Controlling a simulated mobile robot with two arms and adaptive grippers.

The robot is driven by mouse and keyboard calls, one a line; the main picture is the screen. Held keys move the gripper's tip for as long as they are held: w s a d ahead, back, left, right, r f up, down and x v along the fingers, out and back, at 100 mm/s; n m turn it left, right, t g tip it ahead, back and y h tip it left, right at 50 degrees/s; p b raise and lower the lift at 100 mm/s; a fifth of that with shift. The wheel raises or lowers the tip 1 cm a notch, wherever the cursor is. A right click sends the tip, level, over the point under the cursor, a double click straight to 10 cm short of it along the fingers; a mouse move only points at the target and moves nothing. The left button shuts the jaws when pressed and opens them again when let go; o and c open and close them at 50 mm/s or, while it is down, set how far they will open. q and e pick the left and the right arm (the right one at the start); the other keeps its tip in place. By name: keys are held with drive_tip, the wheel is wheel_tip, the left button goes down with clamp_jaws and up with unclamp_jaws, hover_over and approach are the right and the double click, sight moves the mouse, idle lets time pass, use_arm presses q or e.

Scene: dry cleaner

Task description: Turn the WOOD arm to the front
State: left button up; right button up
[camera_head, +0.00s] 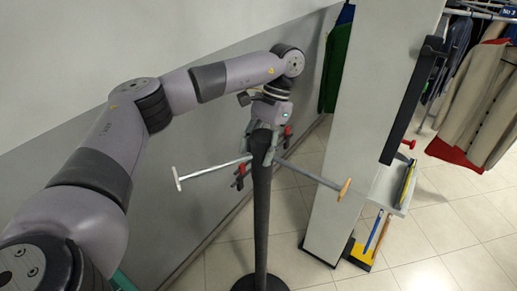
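A dark upright stand (262,210) rises in the middle, with thin arms spreading from its top. The wood arm (315,177) points right and slightly toward the camera, with a light wood-coloured tip (345,188). Another arm (212,170) points left and ends in a white tip. Red parts (239,178) show beside the post, partly hidden. My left gripper (266,132) points down over the top of the stand, close to where the arms meet. Its fingers blend with the dark hub, so I cannot tell their opening or contact. My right gripper is out of view.
A white pillar (355,120) stands right of the stand, with a small shelf (388,187) on its side. A yellow dustpan (361,256) lies at its foot. Jackets (480,100) hang at far right. A grey wall (60,170) runs behind the stand.

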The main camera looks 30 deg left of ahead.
use_arm(q)
drive_tip(key=o, duration=0.5)
drive_tip(key=v, duration=1.2)
drive_tip(key=shift+f, duration=0.1)
idle(0.4)
